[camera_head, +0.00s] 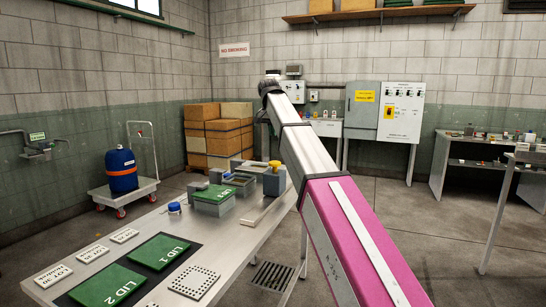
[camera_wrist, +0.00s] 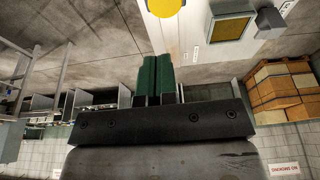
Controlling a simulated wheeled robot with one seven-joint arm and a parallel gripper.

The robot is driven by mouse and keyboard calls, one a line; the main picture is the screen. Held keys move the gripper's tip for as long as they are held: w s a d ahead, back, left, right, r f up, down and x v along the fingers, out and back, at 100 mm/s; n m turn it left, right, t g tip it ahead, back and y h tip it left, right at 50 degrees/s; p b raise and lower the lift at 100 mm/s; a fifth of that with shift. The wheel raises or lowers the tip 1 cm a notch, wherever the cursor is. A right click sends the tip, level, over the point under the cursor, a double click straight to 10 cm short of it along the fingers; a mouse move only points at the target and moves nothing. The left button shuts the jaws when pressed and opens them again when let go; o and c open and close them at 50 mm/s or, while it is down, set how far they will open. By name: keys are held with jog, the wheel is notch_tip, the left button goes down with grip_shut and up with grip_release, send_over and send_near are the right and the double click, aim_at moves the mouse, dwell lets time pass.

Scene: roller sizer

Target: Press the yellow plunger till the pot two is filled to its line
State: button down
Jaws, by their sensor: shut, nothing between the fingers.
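The yellow plunger (camera_head: 274,163) tops a grey dispenser (camera_head: 273,182) at the far end of the workbench in the head view. Its round yellow top (camera_wrist: 166,7) also shows at the upper edge of the wrist view, partly cut off. My gripper (camera_wrist: 159,58) shows its two green fingers shut together and empty, apart from the plunger in the picture. In the head view my fingers cannot be made out. A square tray with an olive-yellow inside (camera_wrist: 232,27) lies near the plunger in the wrist view. I cannot tell which container is pot two, and no fill line is readable.
A green-topped box (camera_head: 213,195) and a small blue-capped jar (camera_head: 174,207) stand on the bench (camera_head: 232,232). Lid plates LID 1 (camera_head: 160,252) and LID 2 (camera_head: 108,287) lie nearer, beside a perforated plate (camera_head: 193,282). My arm crosses the view's middle.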

jog(key=shift+w+a+r, duration=0.1)
jog(key=shift+a+r, duration=0.1)
jog(key=shift+r, duration=0.25)
jog(key=shift+w+a+r, duration=0.1)
jog(key=shift+a+r, duration=0.1)
jog(key=shift+r, duration=0.25)
send_near(274, 163)
jog(key=w+f, duration=0.2)
jog(key=f, duration=0.1)
jog(key=w+d+f, duration=0.1)
jog(key=shift+w+f, duration=0.1)
jog(key=shift+f, duration=1.15)
jog(key=shift+f, duration=0.1)
jog(key=shift+f, duration=1.45)
